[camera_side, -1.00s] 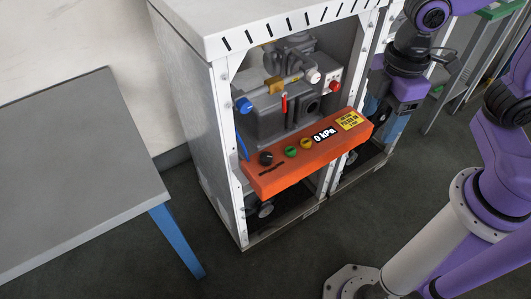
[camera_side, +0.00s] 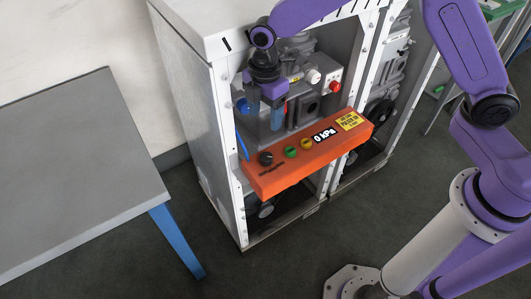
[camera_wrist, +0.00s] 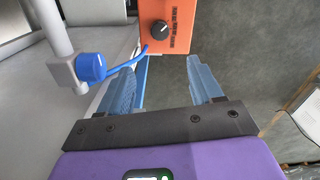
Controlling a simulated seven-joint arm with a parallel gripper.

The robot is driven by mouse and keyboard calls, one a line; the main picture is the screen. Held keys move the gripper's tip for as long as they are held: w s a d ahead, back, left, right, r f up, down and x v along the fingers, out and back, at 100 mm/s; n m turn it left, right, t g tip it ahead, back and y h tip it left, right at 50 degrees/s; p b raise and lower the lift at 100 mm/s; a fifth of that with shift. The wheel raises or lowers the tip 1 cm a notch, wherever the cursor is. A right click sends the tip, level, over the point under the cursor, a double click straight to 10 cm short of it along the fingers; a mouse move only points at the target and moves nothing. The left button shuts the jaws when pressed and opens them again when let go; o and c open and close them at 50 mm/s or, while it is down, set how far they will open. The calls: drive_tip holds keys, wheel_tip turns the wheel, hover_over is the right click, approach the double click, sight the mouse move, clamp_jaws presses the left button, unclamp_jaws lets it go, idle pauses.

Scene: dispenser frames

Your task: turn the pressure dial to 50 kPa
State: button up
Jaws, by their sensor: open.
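The black pressure dial (camera_side: 265,158) sits at the left end of the orange control panel (camera_side: 310,160). The panel's display (camera_side: 323,135) reads 0 kPa. In the wrist view the dial (camera_wrist: 160,29) shows a white pointer mark on the orange panel (camera_wrist: 180,42), ahead of the fingers. My gripper (camera_side: 264,122) is inside the cabinet opening, above and behind the dial in the side view. In the wrist view my gripper (camera_wrist: 163,72) has its two blue fingers apart with nothing between their tips. The dial is not touched.
A blue knob (camera_wrist: 91,67) on a grey pipe, with a blue hose (camera_wrist: 128,62), lies close to the left finger. Green (camera_side: 290,152) and yellow (camera_side: 306,143) buttons sit right of the dial. The white cabinet (camera_side: 221,140) surrounds the panel; a grey table (camera_side: 75,180) stands left.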

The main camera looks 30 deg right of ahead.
sight(266, 157)
wheel_tip(266, 157, down, 15)
drive_tip(key=shift+f, duration=0.2)
idle(0.3)
drive_tip(key=c, duration=1.1)
